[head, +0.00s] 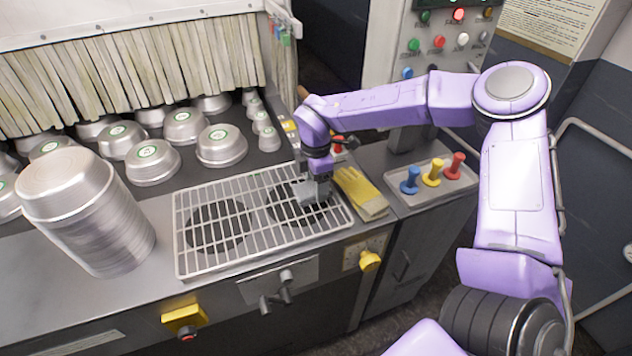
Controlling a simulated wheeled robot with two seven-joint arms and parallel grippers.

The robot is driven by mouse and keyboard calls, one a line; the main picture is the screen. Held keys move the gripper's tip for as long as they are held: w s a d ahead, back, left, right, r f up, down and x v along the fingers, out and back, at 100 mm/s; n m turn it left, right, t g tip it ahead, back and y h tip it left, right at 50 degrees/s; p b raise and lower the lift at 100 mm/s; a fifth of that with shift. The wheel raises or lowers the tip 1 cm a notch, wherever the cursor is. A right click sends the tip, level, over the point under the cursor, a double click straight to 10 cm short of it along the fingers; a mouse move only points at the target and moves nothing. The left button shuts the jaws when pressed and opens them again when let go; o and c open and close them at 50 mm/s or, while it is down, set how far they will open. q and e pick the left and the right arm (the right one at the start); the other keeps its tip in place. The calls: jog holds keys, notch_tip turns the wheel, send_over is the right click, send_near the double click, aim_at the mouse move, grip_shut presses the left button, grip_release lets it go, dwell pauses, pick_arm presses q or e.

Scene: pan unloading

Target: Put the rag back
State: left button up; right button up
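My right gripper (315,192) points down at the right part of the wire rack (180,240). A small light-grey patch shows at its fingertips; I cannot tell whether it is part of the fingers or a grey rag. A yellow folded piece (362,194), a cloth or gloves, lies on the counter just right of the rack, beside the gripper and apart from it. I cannot identify the rag for certain. My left gripper is not in view.
A tall stack of metal pans (105,225) stands left of the rack. Upturned pans (152,162) fill the bed behind, under a strip curtain (130,65). A tray (400,197) with blue, yellow and red handled pieces is at right. Control panel (425,50) stands behind.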

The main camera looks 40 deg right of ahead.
jog(key=o, duration=0.4)
jog(key=shift+r+p, duration=0.25)
jog(key=shift+p, duration=0.1)
notch_tip(320, 180, up, 12)
jog(key=b, duration=0.2)
jog(key=shift+f+b, duration=0.1)
jog(key=shift+b, duration=0.3)
